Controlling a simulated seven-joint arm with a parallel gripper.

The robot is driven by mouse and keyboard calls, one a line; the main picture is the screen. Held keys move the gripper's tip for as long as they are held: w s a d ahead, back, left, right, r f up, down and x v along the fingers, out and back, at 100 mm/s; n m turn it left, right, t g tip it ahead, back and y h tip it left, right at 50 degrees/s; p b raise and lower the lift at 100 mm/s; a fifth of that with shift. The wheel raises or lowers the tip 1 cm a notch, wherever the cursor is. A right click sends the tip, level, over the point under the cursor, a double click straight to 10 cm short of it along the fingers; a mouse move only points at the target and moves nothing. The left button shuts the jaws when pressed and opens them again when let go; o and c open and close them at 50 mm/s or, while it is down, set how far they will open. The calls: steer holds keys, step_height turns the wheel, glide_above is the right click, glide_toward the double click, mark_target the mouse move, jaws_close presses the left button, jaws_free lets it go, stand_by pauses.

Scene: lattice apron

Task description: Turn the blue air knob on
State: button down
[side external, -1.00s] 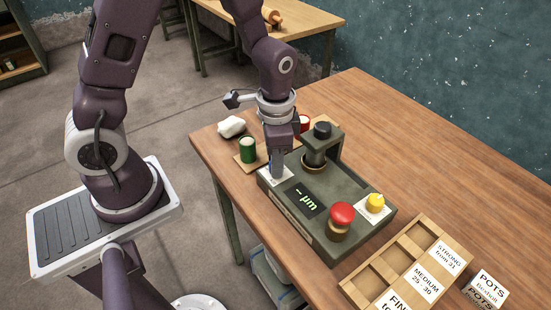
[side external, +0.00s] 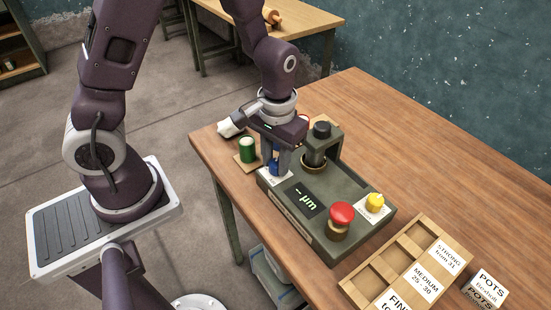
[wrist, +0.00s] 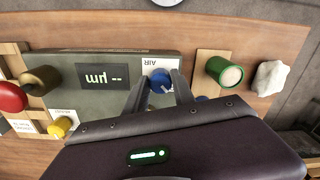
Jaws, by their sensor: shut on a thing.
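The blue air knob (side external: 273,169) sits on a white label plate at the back left corner of the grey-green machine (side external: 315,250). In the wrist view the blue knob (wrist: 160,77) shows beside the upside-down word AIR, with a pale mark on its face. My gripper (side external: 278,165) points down over it, its two fingers on either side of the knob. In the wrist view my gripper (wrist: 159,84) is shut on the knob. The machine's display (side external: 310,199) shows dashes and µm.
A red mushroom button (side external: 341,213) and a yellow knob (side external: 375,200) stand at the machine's front right. A black-topped post (side external: 321,145) rises close to my gripper. A green pot (side external: 247,150) and a white lump (wrist: 270,77) are nearby. A wooden tray (side external: 403,262) lies in front.

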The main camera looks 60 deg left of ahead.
mark_target(277, 163)
steer(key=n, duration=0.4)
steer(key=shift+n, duration=0.3)
steer(key=n, duration=0.4)
steer(key=shift+w+d+n, duration=0.1)
steer(key=shift+n, duration=0.3)
steer(key=c, duration=1.1)
jaws_free()
steer(key=shift+o, duration=0.2)
step_height(277, 163, up, 7)
steer(key=shift+r, duration=0.1)
